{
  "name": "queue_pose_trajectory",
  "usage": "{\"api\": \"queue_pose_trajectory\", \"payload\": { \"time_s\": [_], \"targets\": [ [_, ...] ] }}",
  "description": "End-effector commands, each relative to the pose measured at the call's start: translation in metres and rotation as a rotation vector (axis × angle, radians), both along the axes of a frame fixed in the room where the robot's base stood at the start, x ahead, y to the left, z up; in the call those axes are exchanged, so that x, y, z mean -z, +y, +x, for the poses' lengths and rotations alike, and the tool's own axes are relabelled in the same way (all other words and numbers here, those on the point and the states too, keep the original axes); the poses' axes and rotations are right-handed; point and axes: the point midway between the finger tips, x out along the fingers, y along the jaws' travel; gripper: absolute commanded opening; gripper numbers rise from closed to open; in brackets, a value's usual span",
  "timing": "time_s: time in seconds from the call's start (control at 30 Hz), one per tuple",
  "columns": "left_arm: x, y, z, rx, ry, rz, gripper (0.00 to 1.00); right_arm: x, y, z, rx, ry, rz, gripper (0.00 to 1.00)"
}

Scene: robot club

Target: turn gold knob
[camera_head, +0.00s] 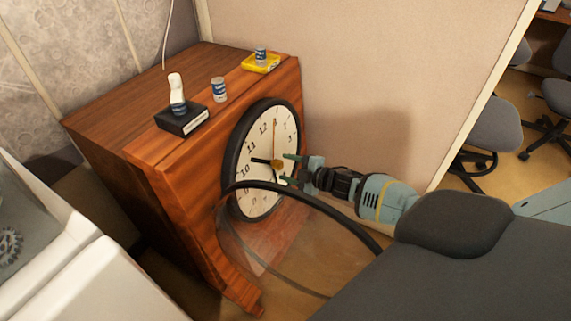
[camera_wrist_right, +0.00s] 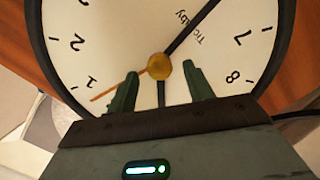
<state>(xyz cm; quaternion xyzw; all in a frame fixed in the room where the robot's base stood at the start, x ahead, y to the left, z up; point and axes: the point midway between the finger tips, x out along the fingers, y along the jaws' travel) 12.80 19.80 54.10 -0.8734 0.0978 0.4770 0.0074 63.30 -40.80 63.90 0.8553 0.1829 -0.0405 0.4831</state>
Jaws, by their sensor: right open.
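The gold knob (camera_head: 277,164) sits at the centre of a white clock face (camera_head: 259,187) with black hands and a black rim, on the front of a wooden cabinet. In the right wrist view the knob (camera_wrist_right: 160,67) lies just beyond and between the fingertips. My right gripper (camera_head: 291,169) is open in front of the clock, its fingers pointing at the knob. In the wrist view the right gripper (camera_wrist_right: 157,74) has its fingers spread, with a gap on each side of the knob. My left gripper is not in view.
The round glass cover (camera_head: 247,237) of the clock hangs open, its black rim passing below my right gripper. Small cans (camera_head: 219,89), a black box (camera_head: 182,121) and a yellow box (camera_head: 261,64) stand on the wooden cabinet (camera_head: 138,88). A beige wall (camera_head: 360,60) is behind.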

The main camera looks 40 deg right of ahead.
Motion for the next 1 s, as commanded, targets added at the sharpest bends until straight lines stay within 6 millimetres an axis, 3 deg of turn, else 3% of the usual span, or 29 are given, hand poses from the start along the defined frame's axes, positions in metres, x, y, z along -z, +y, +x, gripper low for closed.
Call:
{"api": "queue_pose_trajectory", "payload": {
  "time_s": [0.4,1.0],
  "targets": [
    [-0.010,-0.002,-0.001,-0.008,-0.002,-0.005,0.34,-0.014,-0.015,-0.049,-0.001,0.001,0.000,0.52],
    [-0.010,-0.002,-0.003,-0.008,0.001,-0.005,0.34,-0.016,-0.017,-0.057,-0.001,-0.001,-0.001,0.52]
  ]
}}
